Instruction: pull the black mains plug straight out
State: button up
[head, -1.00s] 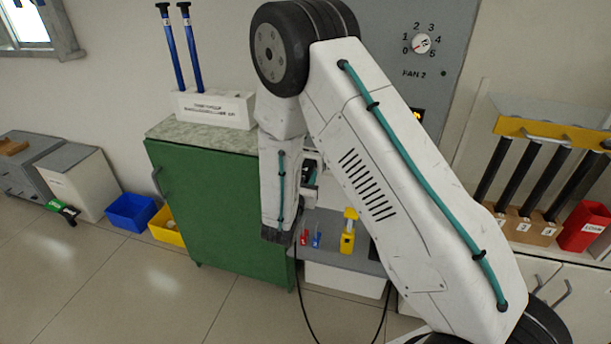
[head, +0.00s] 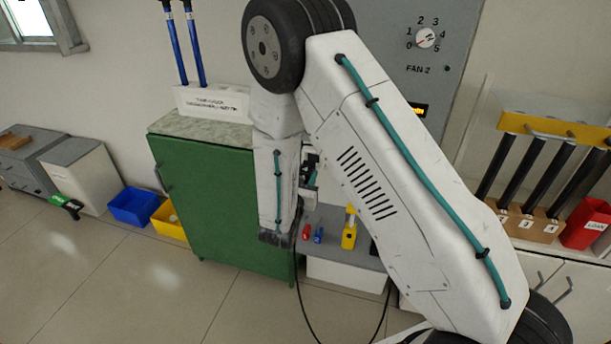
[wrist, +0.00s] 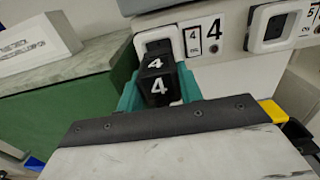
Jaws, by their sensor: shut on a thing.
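In the wrist view the black mains plug (wrist: 160,87), marked 4, sits between the teal fingers of my gripper (wrist: 159,94), which is shut on it. Behind the plug is the white-framed socket (wrist: 143,38), beside a label 4 (wrist: 214,29). The plug's front end is hidden, so I cannot tell how deep it sits in the socket. In the head view my gripper (head: 309,172) is mostly hidden behind my arm.
Another white socket unit (wrist: 276,24) is to the right. In the head view a green cabinet (head: 210,200) stands to the left. A shelf below holds red (head: 306,231), blue (head: 319,234) and yellow (head: 349,234) items. A black cable (head: 300,305) hangs in a loop.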

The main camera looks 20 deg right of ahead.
jog(key=shift+a, duration=0.1)
jog(key=shift+v, duration=3)
